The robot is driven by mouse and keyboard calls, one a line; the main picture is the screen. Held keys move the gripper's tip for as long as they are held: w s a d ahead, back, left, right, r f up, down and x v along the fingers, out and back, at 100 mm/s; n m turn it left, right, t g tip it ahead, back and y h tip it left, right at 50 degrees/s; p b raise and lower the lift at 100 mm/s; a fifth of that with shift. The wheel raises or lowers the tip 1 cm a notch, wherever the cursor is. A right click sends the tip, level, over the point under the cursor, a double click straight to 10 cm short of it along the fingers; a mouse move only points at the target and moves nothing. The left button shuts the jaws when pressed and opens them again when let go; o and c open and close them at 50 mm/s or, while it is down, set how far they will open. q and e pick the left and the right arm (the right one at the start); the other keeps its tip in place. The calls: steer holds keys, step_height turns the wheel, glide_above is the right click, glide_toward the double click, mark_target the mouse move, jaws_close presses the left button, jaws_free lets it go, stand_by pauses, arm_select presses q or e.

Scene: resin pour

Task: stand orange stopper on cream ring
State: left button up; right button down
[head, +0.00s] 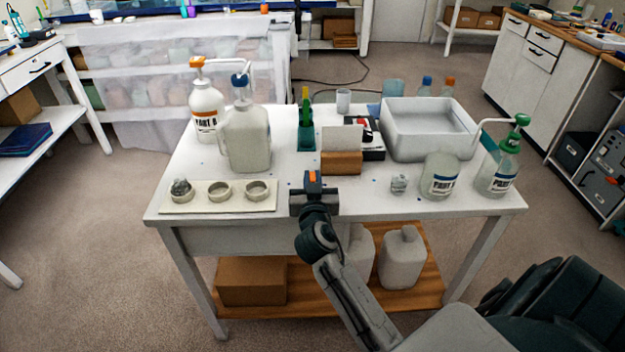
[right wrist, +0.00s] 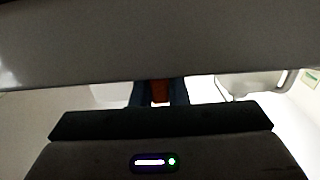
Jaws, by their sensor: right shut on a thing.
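My right gripper (head: 313,182) is shut on the orange stopper (head: 313,176), near the middle of the table's front edge. The gripper is right of the board, apart from the rings. My left gripper is not in view.
Behind the board stand a white pump bottle (head: 206,110) and a jug with a blue cap (head: 248,140). A brown block (head: 341,163) is just behind the gripper. A white tub (head: 425,145), a jar (head: 440,177) and a green-topped bottle (head: 497,172) stand right.

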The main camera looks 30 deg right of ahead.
stand_by(0.3)
steer(key=c, duration=1.3)
jaws_free()
steer(key=shift+c, duration=0.2)
steer(key=shift+s, duration=0.1)
steer(key=shift+s+a+f, duration=0.15)
steer(key=shift+s+a, duration=0.05)
steer(key=shift+s, duration=0.05)
steer(key=b+v, duration=0.2)
steer(key=v, duration=0.7)
steer(key=r+p, duration=0.2)
steer(key=r, duration=0.1)
steer(key=s+r+p, duration=0.1)
steer(key=r+p, duration=0.1)
steer(key=shift+a+r, duration=0.1)
steer(key=shift+a, duration=0.2)
